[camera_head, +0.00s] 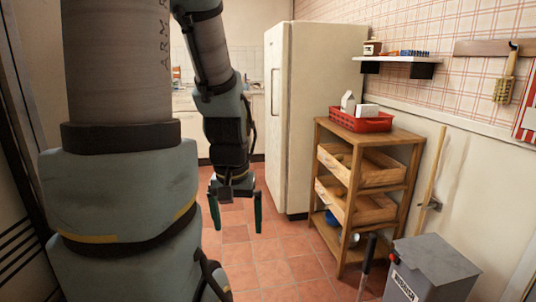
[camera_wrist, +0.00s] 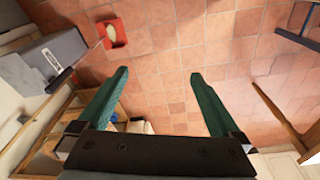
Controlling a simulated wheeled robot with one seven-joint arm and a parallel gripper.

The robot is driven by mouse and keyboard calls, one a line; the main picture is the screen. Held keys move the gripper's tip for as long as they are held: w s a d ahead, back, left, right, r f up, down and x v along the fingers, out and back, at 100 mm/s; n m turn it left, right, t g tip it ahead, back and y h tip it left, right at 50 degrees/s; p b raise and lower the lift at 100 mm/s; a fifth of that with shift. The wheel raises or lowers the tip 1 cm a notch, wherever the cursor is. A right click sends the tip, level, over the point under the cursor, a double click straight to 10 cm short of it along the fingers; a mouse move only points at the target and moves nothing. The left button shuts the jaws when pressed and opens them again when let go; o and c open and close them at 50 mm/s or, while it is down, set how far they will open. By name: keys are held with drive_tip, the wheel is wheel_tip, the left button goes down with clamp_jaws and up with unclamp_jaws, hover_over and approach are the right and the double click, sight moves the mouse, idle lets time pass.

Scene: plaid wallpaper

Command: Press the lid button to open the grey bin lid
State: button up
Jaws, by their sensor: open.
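The grey bin (camera_head: 440,262) stands on the floor at the lower right of the head view, partly cut off by the frame. Its lid looks shut. In the wrist view the bin (camera_wrist: 62,47) is at the upper left, seen from above. My gripper (camera_head: 236,211) hangs open and empty, pointing down over the tiles, well left of the bin and apart from it. Its two green fingers (camera_wrist: 160,74) are spread in the wrist view.
A wooden shelf rack (camera_head: 373,139) with a red basket (camera_head: 361,120) stands between my gripper and the bin. A long dark handle (camera_head: 367,263) rises beside the bin. A red dustpan-like thing (camera_wrist: 105,44) lies on the floor near it. A white fridge (camera_head: 320,100) stands behind.

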wheel_tip(320, 180, up, 6)
drive_tip(key=p, duration=0.4)
drive_tip(key=shift+r, duration=0.15)
clamp_jaws()
idle(0.4)
idle(0.9)
